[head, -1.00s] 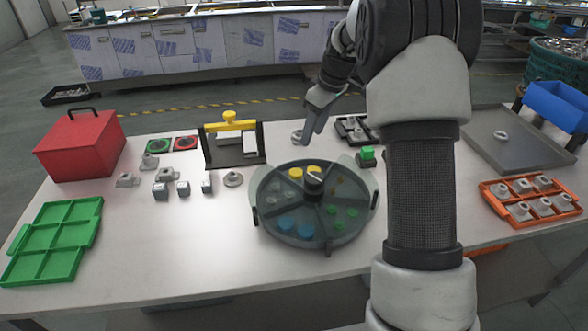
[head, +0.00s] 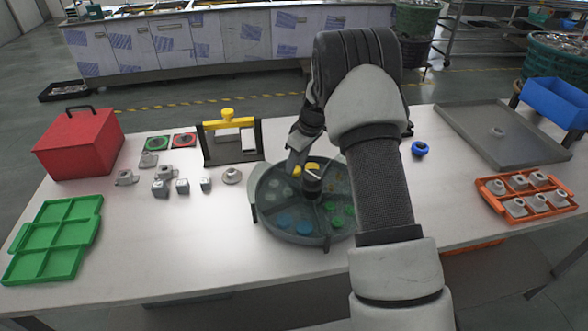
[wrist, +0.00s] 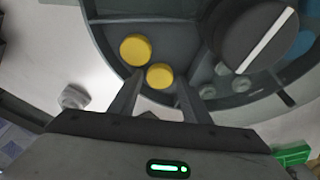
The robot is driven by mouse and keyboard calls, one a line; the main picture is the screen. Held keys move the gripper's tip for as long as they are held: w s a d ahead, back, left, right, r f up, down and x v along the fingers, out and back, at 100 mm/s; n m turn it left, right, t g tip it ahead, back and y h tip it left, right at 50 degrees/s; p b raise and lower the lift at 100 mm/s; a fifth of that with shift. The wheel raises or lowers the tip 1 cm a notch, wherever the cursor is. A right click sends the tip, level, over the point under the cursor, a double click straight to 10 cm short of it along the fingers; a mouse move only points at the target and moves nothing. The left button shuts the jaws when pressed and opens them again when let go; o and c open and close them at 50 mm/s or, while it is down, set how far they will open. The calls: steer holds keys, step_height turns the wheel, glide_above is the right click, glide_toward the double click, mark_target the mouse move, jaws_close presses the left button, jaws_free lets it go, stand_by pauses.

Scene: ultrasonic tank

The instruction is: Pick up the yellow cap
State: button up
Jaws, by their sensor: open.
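Two yellow caps show in the head view, one (head: 297,171) at the left and one (head: 313,167) at the right. They lie in one compartment of the round grey divided tray (head: 252,208). In the wrist view, one yellow cap (wrist: 135,49) lies ahead and to the left of my gripper (wrist: 160,90). The other yellow cap (wrist: 159,76) is in line with the gap between the fingers. My gripper (head: 295,160) is open and empty, over the tray's back edge. I cannot tell whether the fingers touch the nearer cap.
A dark knob (head: 313,182) stands at the tray's centre, close to the caps. Other compartments hold blue caps (head: 284,224) and green caps (head: 336,222). A stand with a yellow handle (head: 228,118) is at the back left. Small grey parts (head: 183,186) lie left of the tray.

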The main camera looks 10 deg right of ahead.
steer(key=shift+w+f, duration=0.1)
steer(key=shift+f, duration=0.2)
steer(key=c, duration=0.8)
steer(key=shift+r, duration=0.15)
